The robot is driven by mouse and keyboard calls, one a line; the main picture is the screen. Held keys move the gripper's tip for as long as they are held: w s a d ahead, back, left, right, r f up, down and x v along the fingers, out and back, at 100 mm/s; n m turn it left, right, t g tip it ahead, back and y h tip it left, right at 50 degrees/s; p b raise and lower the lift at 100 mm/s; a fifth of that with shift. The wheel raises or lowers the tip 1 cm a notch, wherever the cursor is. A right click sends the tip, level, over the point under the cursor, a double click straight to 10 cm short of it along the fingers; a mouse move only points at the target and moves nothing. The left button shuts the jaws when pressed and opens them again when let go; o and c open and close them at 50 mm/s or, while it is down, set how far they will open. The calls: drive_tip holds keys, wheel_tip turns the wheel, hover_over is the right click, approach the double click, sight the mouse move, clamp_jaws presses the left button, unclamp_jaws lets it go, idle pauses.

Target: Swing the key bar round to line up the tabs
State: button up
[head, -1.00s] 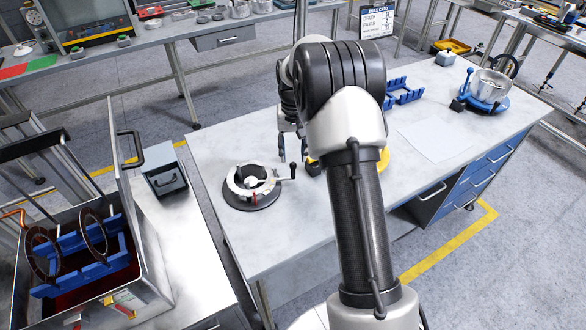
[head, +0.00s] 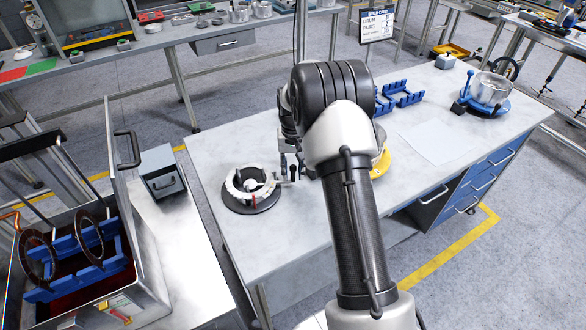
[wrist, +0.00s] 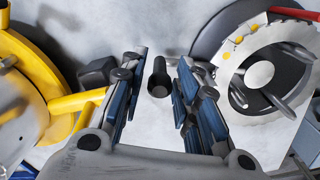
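The round fixture (head: 252,205) stands on the near left of the table, a pale notched ring on a dark disc with a red mark on its rim. In the wrist view the ring (wrist: 228,68) is at right, with a grey bar across its centre. A black upright knob (wrist: 158,80), which looks like the key bar's handle, stands between my fingers. Its link to the ring is hidden behind the right finger. My gripper (wrist: 158,98) is open around the knob, with a gap visible on both sides. In the head view my gripper (head: 291,168) is just right of the ring.
A yellow round fixture (wrist: 65,103) is close on the left in the wrist view, with a dark block (wrist: 97,73) beside the left finger. Blue racks (head: 408,95) and a blue fixture with a metal pot (head: 492,88) stand farther back. The table's front left is clear.

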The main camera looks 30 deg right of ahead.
clamp_jaws()
idle(0.3)
drive_tip(key=shift+s, duration=0.1)
drive_tip(key=shift+s+a+m, duration=0.2)
drive_tip(key=shift+s+m, duration=0.25)
drive_tip(key=shift+m, duration=0.05)
drive_tip(key=s+a+m+p, duration=0.1)
drive_tip(key=s+a+m, duration=0.2)
drive_tip(key=m, duration=0.1)
drive_tip(key=s+a+m+p, duration=0.1)
drive_tip(key=s+a+m, duration=0.2)
drive_tip(key=s+m, duration=0.1)
drive_tip(key=shift+a, duration=0.35)
drive_tip(key=shift+s+a+m, duration=0.25)
drive_tip(key=shift+a+m, duration=0.35)
drive_tip(key=shift+s+a, duration=0.2)
drive_tip(key=shift+a, duration=0.45)
